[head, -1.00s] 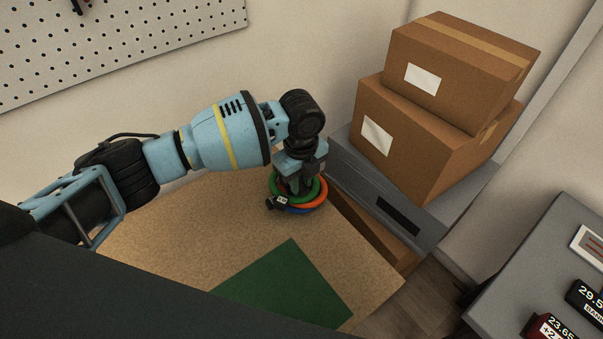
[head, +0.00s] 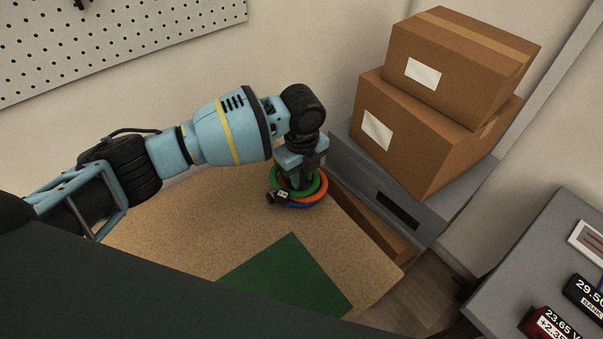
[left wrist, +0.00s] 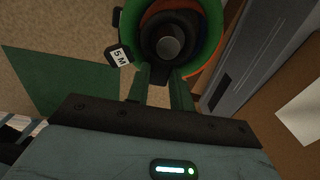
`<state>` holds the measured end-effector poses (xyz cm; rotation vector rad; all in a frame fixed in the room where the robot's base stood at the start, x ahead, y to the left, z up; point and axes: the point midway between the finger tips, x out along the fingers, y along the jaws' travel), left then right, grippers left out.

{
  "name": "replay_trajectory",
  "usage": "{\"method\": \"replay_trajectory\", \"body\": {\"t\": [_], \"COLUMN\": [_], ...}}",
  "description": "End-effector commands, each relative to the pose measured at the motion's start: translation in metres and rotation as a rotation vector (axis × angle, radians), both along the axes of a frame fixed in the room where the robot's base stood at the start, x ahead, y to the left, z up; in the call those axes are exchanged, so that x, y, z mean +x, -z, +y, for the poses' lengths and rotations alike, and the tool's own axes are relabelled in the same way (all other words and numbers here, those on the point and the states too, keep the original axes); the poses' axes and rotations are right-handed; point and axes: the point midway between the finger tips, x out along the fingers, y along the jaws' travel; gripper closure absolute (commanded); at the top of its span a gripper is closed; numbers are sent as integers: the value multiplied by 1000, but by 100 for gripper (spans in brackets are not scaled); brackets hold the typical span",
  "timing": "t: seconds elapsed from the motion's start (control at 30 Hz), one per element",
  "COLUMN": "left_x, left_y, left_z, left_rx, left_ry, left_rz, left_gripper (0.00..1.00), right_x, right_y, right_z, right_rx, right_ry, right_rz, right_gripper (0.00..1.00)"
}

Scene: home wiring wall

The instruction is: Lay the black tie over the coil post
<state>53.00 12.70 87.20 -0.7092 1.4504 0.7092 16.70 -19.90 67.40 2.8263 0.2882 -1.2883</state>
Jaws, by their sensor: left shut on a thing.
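My left gripper (head: 294,185) points down at the stacked coils at the far right corner of the tan board. In the left wrist view its two fingers (left wrist: 162,78) are shut on the near side of the black tie (left wrist: 153,45). The tie appears as a dark ring around the round grey top of the coil post (left wrist: 169,47). Whether it rests on the coils below cannot be told. A green coil (head: 322,184), an orange coil (head: 318,199) and a blue coil (head: 297,205) surround the post. A black tag marked 5 M (left wrist: 119,56) sits at the green coil's edge. My right gripper is not in view.
A green mat (head: 285,275) lies on the tan board (head: 180,230). A grey cabinet (head: 420,222) with two stacked cardboard boxes (head: 420,135) stands close to the right of the coils. A grey bench with meters (head: 547,322) is at the lower right.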

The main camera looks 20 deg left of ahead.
Motion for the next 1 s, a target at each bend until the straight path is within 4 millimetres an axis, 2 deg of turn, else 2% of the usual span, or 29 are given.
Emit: {"method": "replay_trajectory", "body": {"t": [0.03, 0.2, 0.57, 1.0], "left_x": [1, 0, 1, 1], "left_y": [0, 0, -4, -67], "left_z": [1, 1, 0, 0], "left_rx": [2, 1, 0, 0], "left_ry": [-2, -1, 0, -1], "left_rz": [-1, -1, -2, -3], "left_gripper": [75, 53, 52, 52], "right_x": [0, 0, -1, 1], "right_y": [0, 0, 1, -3], "right_z": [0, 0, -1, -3], "right_rx": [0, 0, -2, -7], "right_ry": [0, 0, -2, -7], "right_rz": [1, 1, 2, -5], "right_gripper": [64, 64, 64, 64]}}
